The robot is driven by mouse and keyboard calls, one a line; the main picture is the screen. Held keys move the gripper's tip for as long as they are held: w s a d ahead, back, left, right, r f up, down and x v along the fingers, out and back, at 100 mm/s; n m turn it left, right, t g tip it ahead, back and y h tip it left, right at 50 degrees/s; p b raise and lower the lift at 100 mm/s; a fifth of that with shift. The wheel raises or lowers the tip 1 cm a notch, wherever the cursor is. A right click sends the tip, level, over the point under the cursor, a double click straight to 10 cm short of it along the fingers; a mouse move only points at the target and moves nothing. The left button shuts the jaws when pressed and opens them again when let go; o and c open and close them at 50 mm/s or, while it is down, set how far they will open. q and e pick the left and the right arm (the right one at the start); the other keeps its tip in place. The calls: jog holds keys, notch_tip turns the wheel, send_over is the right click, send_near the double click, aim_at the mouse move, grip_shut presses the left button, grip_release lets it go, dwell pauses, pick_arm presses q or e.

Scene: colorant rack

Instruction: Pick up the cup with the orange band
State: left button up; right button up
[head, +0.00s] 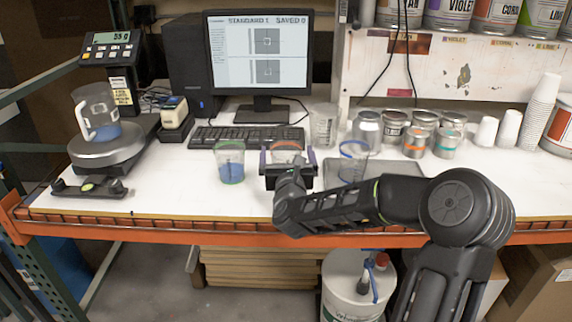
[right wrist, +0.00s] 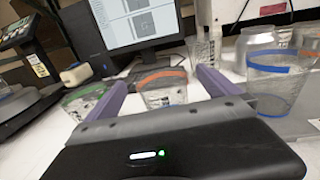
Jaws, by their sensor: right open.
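The cup with the orange band (head: 287,146) is clear and stands upright on the white table, partly hidden behind my right gripper (head: 287,161). In the right wrist view the orange-banded cup (right wrist: 164,92) shows between the two purple fingers of my right gripper (right wrist: 163,82). The fingers are apart, one on each side of it. I see no contact, and the cup's lower part is hidden by the gripper body. My left gripper is not in view.
A green-banded cup (head: 230,168) with blue liquid stands close on the left. Behind are a keyboard (head: 246,136), a clear cup (head: 324,126) and several cans (head: 416,142). A scale (head: 105,145) stands left.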

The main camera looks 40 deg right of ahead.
send_near(283, 151)
jog(key=f, duration=0.1)
jog(key=w+d+f, duration=0.1)
jog(key=f, duration=0.1)
jog(key=shift+w+d, duration=0.1)
jog(key=shift+d, duration=0.15)
jog(key=shift+w+d+r, duration=0.3)
jog(key=shift+w+r, duration=0.05)
jog(key=shift+w, duration=0.05)
jog(key=shift+w+d+f, duration=0.1)
jog(key=shift+w+d, duration=0.1)
jog(key=shift+w, duration=0.1)
jog(key=p+x, duration=0.1)
jog(key=x, duration=0.4)
jog(key=shift+w+d, duration=0.2)
jog(key=shift+w, duration=0.1)
jog(key=c, duration=1.5)
